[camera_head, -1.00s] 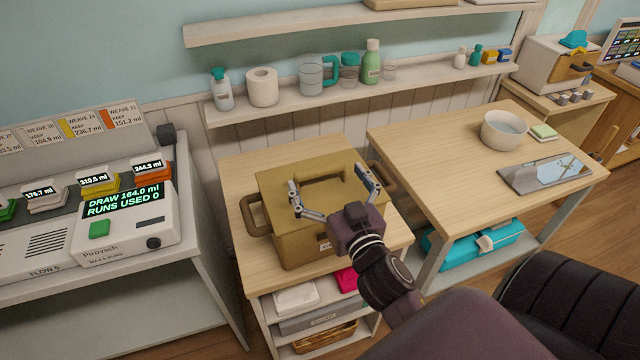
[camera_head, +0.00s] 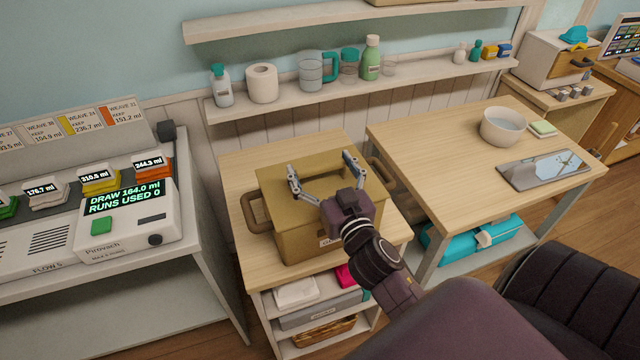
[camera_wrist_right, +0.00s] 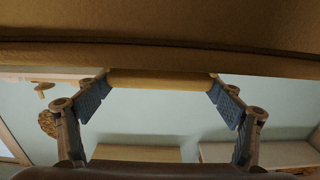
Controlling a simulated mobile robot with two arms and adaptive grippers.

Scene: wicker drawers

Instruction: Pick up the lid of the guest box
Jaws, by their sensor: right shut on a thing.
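The guest box (camera_head: 295,240) is a tan box with brown side handles, standing on the wooden top of a small cabinet. Its tan lid (camera_head: 271,188) lies on top; I cannot tell if any gap shows under it. My right gripper (camera_head: 322,172) is over the lid, shut on the ends of the lid's bar handle. In the right wrist view the handle (camera_wrist_right: 160,80) spans between the two dark finger pads, with the lid's surface (camera_wrist_right: 160,25) above it in the picture. My left gripper is in neither view.
A wooden table (camera_head: 430,150) with a bowl (camera_head: 503,127) and a flat tablet (camera_head: 545,170) stands to the right. A shelf (camera_head: 420,93) with bottles and a roll runs behind. A dispenser machine (camera_head: 125,225) is at the left. A black chair (camera_head: 570,300) is at front right.

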